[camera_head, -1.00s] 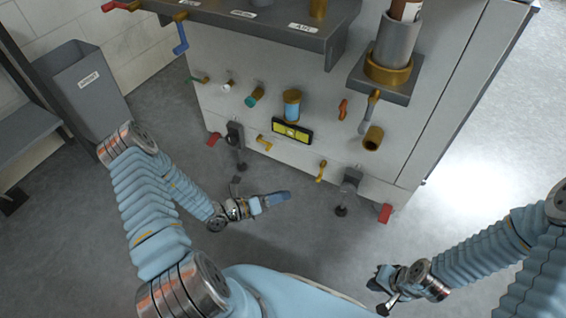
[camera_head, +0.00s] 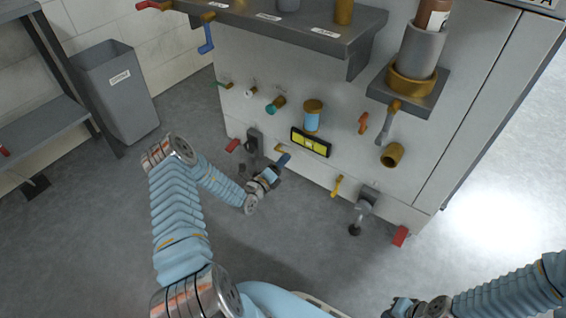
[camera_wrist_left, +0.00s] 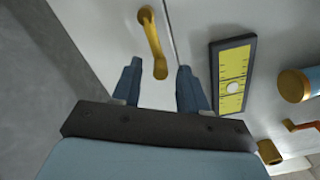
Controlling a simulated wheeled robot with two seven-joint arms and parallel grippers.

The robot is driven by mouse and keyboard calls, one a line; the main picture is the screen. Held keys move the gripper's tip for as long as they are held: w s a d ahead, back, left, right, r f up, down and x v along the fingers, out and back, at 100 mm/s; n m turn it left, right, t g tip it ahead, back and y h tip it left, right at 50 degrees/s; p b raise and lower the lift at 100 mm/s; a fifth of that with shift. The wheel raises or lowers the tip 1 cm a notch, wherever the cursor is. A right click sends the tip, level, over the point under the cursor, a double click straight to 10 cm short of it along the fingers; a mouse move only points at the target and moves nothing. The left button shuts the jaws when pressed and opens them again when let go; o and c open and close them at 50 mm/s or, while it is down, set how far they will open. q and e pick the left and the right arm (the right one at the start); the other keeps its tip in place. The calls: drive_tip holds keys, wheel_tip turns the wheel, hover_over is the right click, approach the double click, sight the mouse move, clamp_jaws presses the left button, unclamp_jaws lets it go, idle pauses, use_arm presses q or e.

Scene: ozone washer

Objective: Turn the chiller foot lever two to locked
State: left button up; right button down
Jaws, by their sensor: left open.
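The chiller's low front panel has red foot levers at its left foot (camera_head: 233,145) and right foot (camera_head: 400,236). Two yellow levers are on the panel, one left (camera_head: 280,149) and one right (camera_head: 337,186). I cannot tell which is foot lever two. My left gripper (camera_head: 281,161) is at the left yellow lever, which it partly hides. In the left wrist view, the yellow lever (camera_wrist_left: 153,42) points down between the open, empty fingers (camera_wrist_left: 157,84), apart from both. My right gripper (camera_head: 392,309) is low at the bottom edge, its jaws unclear.
A yellow level in a black frame (camera_head: 310,142) is right of the lever, and also in the left wrist view (camera_wrist_left: 232,78). A blue cylinder (camera_head: 312,117), valves and a brass pipe (camera_head: 392,155) stick out nearby. A grey bin (camera_head: 118,90) stands left. Floor in front is clear.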

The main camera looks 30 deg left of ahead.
use_arm(q)
drive_tip(key=shift+w, duration=0.5)
clamp_jaws()
drive_tip(key=shift+r, duration=0.1)
